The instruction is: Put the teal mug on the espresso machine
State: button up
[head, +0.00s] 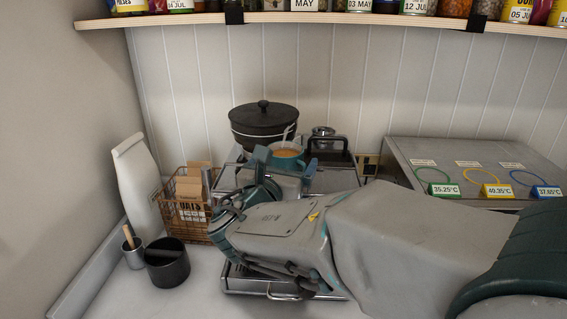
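The teal mug (287,157) shows at the middle of the head view, upright, with brown liquid inside and a spoon-like handle standing up from it. The silver espresso machine (335,180) stands on the counter behind and under my arm, which hides much of its front. My gripper (286,169) is at the mug, with a dark teal finger on either side of it. The fingers look close to the mug's sides, but I cannot tell if they press on it. The mug's base is hidden, so I cannot tell if it touches the machine's top.
A black lidded pot (264,128) stands behind the mug. A wire basket (187,218), white bag (138,185) and black knock container (167,263) are at the left. A metal unit with coloured tags (470,160) is at the right. A shelf of cans (330,18) hangs above.

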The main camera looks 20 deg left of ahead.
jog(key=shift+r, duration=0.2)
jog(key=shift+s+f, duration=0.1)
jog(key=shift+s, duration=0.25)
jog(key=s+b, duration=0.2)
jog(key=s, duration=0.9)
jog(key=shift+s+a, duration=0.1)
jog(key=shift+s, duration=0.05)
